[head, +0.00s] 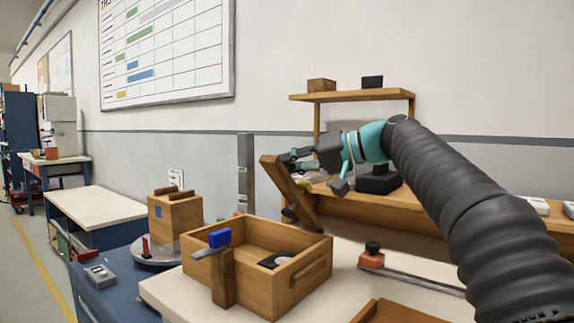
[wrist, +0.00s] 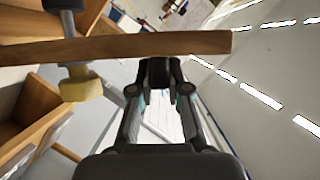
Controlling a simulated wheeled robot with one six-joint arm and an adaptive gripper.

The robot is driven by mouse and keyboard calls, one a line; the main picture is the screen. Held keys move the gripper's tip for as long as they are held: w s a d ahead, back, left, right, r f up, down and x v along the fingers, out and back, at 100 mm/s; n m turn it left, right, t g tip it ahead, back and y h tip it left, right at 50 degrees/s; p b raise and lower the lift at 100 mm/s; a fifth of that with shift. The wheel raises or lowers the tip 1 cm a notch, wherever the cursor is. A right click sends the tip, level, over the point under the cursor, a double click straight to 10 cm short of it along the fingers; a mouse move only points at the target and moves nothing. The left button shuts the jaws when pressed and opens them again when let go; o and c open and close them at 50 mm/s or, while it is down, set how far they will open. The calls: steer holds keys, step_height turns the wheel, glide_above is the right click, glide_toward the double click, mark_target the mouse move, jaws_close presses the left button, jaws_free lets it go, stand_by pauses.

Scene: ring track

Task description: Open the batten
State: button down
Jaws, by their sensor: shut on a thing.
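The batten (head: 290,190) is a flat wooden bar that stands tilted at the back of an open wooden box (head: 290,293), its upper end leaning left. In the wrist view the batten (wrist: 120,47) runs across the top of the picture. A bolt with a pale yellow knob (wrist: 80,88) passes through it on the left. My gripper (head: 296,160) is shut on the batten near its upper end. In the wrist view my gripper's fingertips (wrist: 163,72) meet at the bar's edge; the exact grip is partly hidden. A second upright wooden bar (head: 223,282) with a blue knob (head: 220,237) is on the box's front.
A dark object (head: 275,259) lies inside the box. A wooden block (head: 176,215) stands on a round plate to the left. A red-and-black knobbed clamp (head: 373,256) lies on the bench at right. A wooden shelf (head: 350,96) rises behind my arm.

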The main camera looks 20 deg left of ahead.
steer(key=c, duration=1.1)
jaws_free()
steer(key=v, duration=1.2)
steer(key=shift+f, duration=0.1)
